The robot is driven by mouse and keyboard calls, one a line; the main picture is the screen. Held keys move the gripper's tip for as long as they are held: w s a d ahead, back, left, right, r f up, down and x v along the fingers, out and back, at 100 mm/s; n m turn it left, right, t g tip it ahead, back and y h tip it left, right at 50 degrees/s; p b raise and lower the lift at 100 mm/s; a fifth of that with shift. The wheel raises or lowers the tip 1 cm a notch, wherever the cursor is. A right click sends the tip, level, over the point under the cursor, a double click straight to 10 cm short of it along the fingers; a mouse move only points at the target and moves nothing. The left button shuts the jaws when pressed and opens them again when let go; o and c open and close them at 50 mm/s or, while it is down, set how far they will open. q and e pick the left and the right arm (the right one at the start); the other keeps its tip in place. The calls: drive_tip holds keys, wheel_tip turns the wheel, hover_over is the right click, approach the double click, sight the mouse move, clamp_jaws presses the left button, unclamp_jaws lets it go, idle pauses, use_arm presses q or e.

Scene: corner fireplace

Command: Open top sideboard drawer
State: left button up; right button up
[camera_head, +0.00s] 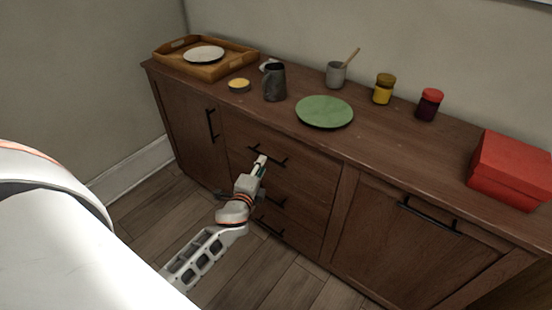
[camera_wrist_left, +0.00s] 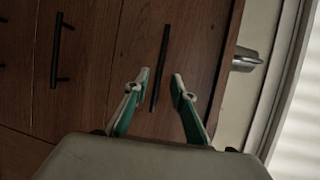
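The brown wooden sideboard (camera_head: 345,135) has a middle stack of drawers. The top drawer (camera_head: 300,177) looks closed, with its front in line with the rest. Its black bar handle (camera_head: 280,161) runs across the front and also shows in the left wrist view (camera_wrist_left: 163,50). My left gripper (camera_head: 261,163) is at this handle and partly hides it. In the left wrist view my left gripper (camera_wrist_left: 158,82) is open, its green-and-grey fingers apart on either side of the bar's near end. I cannot tell whether they touch it. My right gripper is not in view.
Lower drawer handles (camera_head: 270,226) sit beneath the gripper. Cupboard doors flank the drawers. On top stand a wooden tray (camera_head: 226,68), dark pitcher (camera_head: 274,84), green plate (camera_head: 324,111), grey mug (camera_head: 336,75), jars (camera_head: 384,90) and red box (camera_head: 510,170). Floor in front is clear.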

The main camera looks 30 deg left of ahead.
use_arm(q)
drive_tip(key=shift+b+x, duration=0.5)
drive_tip(key=shift+x, duration=2.8)
drive_tip(key=shift+f, duration=0.1)
clamp_jaws()
